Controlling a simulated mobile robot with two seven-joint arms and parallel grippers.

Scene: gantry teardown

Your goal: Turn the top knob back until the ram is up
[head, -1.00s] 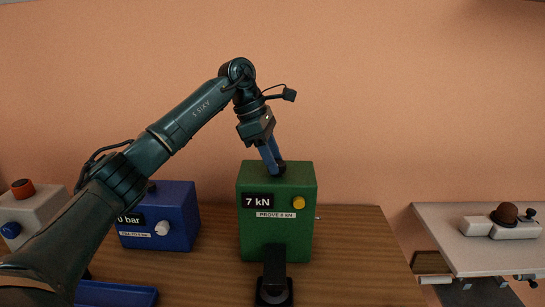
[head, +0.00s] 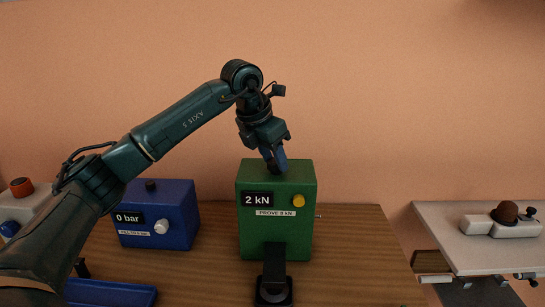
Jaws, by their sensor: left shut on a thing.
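A green press box (head: 277,230) stands on the wooden table, with a display (head: 257,199) reading 2 kN and a label "PROVE 9 kN". A yellow button (head: 298,200) is on its front. A black ram part (head: 274,270) shows at its lower front; whether it is up is hard to tell. My left gripper (head: 276,167) points down at the top of the box and is shut on the dark top knob, which its fingers mostly hide. My right gripper is not in view.
A blue box (head: 172,215) reading 0 bar, with a white knob, stands to the left. A grey box (head: 22,205) with a red knob is at far left. A blue tray (head: 112,292) lies in front. A white side table (head: 470,250) stands right. Table right of the press is clear.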

